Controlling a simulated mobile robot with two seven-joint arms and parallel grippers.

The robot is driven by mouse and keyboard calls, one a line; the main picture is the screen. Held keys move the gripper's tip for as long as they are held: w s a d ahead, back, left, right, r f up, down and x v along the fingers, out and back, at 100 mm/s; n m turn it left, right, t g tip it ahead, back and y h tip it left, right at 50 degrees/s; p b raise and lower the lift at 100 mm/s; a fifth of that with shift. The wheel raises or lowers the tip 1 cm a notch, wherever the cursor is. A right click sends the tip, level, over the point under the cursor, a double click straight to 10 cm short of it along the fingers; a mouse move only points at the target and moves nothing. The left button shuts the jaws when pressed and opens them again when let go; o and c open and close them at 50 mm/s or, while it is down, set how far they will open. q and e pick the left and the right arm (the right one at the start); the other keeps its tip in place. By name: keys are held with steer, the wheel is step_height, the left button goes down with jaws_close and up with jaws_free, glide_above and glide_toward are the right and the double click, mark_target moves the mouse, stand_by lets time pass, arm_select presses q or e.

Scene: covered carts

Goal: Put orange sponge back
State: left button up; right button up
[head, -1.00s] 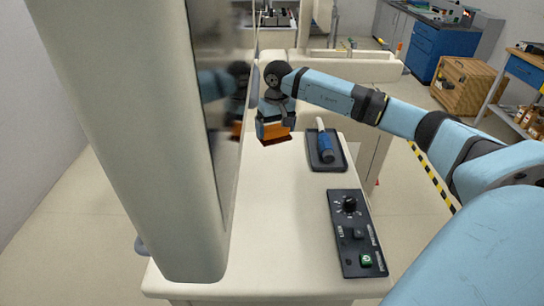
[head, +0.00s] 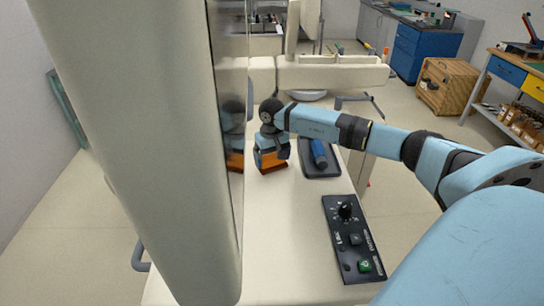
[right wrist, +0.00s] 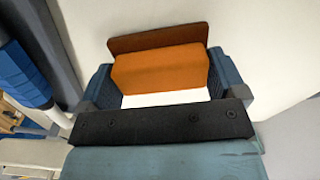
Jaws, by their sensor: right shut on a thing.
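The orange sponge (head: 271,165) is in my right gripper (head: 271,155), just over the cream cart top (head: 285,240) and close beside the dark glossy panel. In the right wrist view the sponge (right wrist: 160,68) sits between the two blue fingers of my right gripper (right wrist: 158,85), which is shut on it. A darker brown-orange layer shows along its far edge. I cannot tell whether the sponge touches the cart top. My left gripper is not in view.
A tall cream cover (head: 130,150) with the dark glossy panel (head: 233,100) stands on the left. A dark tray (head: 328,170) holds a blue-handled tool (head: 319,153) right of the gripper. A black control panel (head: 350,238) lies nearer. The cart top between is clear.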

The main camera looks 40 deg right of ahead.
mark_target(273, 157)
steer(key=shift+f, duration=0.3)
steer(key=o, duration=0.7)
steer(key=shift+r, duration=0.15)
steer(key=shift+r, duration=0.25)
step_height(273, 157, up, 12)
steer(key=shift+f+b, duration=0.2)
steer(key=shift+b, duration=0.8)
steer(key=shift+s+f, duration=0.1)
